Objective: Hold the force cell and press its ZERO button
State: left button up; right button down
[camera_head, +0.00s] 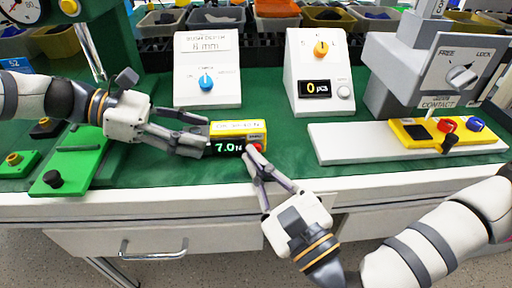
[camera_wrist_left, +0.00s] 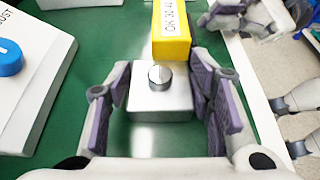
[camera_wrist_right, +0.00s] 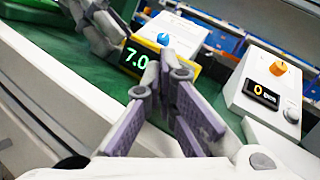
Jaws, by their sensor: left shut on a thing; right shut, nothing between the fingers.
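The force cell (camera_head: 238,128) is a yellow box near the front of the green bench top, its dark display reading 7.0 N. My left gripper (camera_head: 203,132) is shut on its left end. In the left wrist view, the fingers flank a silver block with a round stud (camera_wrist_left: 160,76), next to the yellow body (camera_wrist_left: 172,36). A red button (camera_head: 255,147) shows at the right of the cell's front. My right gripper (camera_head: 250,158) is shut and empty, its fingertips at or very near this button; contact cannot be told.
Behind the cell stand a white box with a blue knob (camera_head: 206,83) and one with an orange knob (camera_head: 320,48). A white plate with a yellow switch panel (camera_head: 430,133) lies right. Green blocks (camera_head: 70,165) lie left, under my left arm. Bins line the back.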

jog(key=shift+w, duration=0.15)
jog(key=shift+w, duration=0.3)
jog(key=shift+w, duration=0.4)
dwell(0.7)
jog(key=shift+s, duration=0.85)
jog(key=shift+s, duration=0.1)
jog(key=shift+s, duration=2.4)
pick_arm(q)
jog(key=o, duration=1.2)
